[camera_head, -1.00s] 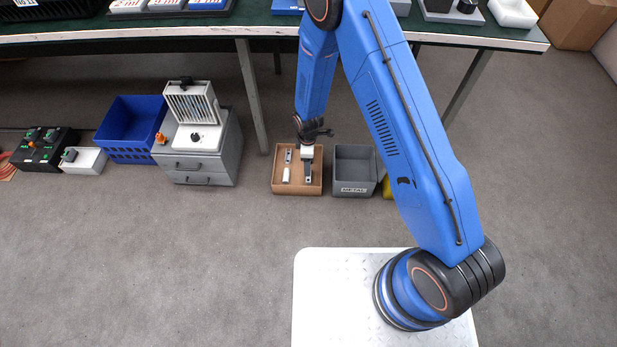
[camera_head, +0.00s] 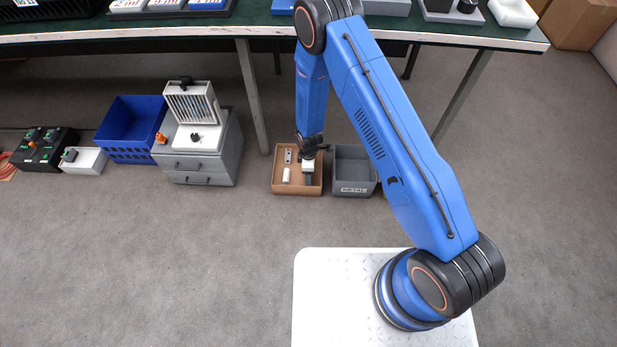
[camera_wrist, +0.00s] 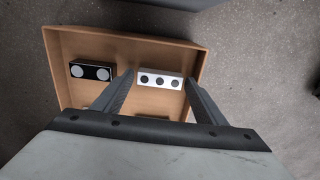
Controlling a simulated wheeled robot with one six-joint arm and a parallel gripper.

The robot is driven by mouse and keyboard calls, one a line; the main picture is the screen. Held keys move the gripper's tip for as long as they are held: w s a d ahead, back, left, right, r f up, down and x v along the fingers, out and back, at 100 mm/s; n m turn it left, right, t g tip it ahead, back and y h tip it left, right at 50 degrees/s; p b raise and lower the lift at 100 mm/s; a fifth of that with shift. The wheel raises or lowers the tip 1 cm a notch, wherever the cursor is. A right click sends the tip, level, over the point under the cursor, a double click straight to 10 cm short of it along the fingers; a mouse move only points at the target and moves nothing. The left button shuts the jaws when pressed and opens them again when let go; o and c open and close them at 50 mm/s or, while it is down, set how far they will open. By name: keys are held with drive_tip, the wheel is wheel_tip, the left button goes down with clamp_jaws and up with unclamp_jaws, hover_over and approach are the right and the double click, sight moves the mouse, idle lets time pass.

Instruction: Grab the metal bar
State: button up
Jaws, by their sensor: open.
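My gripper (camera_wrist: 160,87) is open above the box, with one finger at each end of this bar. I cannot tell whether the fingers touch it. A dark block with two pale discs (camera_wrist: 92,71) lies to its left. In the head view my gripper (camera_head: 309,172) reaches down into the brown box (camera_head: 284,190) and hides what is under it. A grey piece (camera_head: 288,154) and a white block (camera_head: 286,175) lie to its left.
A grey bin labelled METAL (camera_head: 354,189) stands right of the box. A grey drawer unit (camera_head: 200,168) and a blue crate (camera_head: 128,150) stand to the left. The table (camera_head: 400,37) overhangs behind the box.

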drive_tip(key=shift+f, duration=0.1)
drive_tip(key=shift+c, duration=0.3)
drive_tip(key=c, duration=0.8)
